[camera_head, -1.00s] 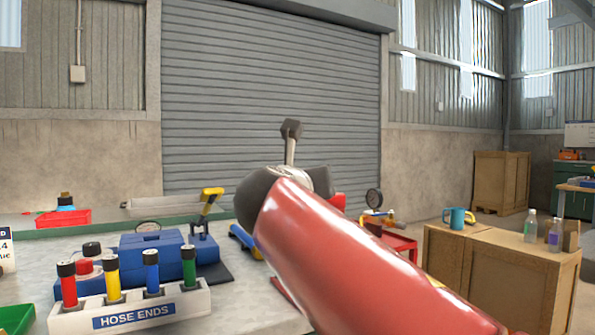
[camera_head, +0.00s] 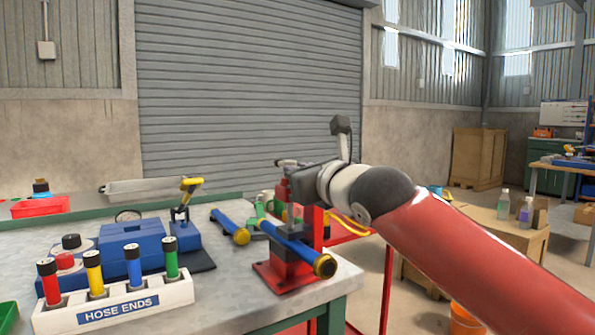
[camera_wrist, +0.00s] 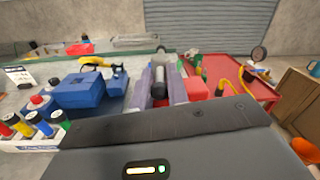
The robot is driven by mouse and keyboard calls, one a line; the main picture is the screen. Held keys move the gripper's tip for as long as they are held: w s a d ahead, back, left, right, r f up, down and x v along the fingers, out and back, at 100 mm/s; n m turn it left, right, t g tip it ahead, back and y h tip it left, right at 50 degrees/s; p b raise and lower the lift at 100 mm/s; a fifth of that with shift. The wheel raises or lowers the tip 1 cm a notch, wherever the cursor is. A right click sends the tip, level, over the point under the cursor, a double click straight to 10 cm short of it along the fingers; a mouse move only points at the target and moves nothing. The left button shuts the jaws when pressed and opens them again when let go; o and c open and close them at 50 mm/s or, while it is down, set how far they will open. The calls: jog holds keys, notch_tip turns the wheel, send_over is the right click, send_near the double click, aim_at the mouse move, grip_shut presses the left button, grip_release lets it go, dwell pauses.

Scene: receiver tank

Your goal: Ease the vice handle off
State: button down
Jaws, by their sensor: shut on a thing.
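The red vice (camera_head: 285,276) stands at the bench's front right corner. A blue tube (camera_head: 290,246) with a yellow end lies across it at a slant. My gripper (camera_head: 287,180) is above the vice at the end of my red arm. In the wrist view, my grey fingers (camera_wrist: 159,88) close around a dark, round-ended piece, apparently the vice handle (camera_wrist: 159,66). In the head view, my wrist and gripper hide most of the handle, so I cannot tell whether it is still seated.
A second blue tube (camera_head: 230,227) lies left of the vice. A blue case (camera_head: 133,243) and the white hose-ends rack (camera_head: 115,306) stand further left. A red cart (camera_head: 345,232) stands behind right. Grey bench top is bare in front of the vice.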

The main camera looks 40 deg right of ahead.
jog(key=shift+s+d+r, duration=0.1)
jog(key=shift+d, duration=0.05)
dwell(0.3)
jog(key=c, duration=1.5)
grip_release()
jog(key=v, duration=0.7)
jog(key=shift+s+b, duration=0.35)
jog(key=shift+s, duration=0.05)
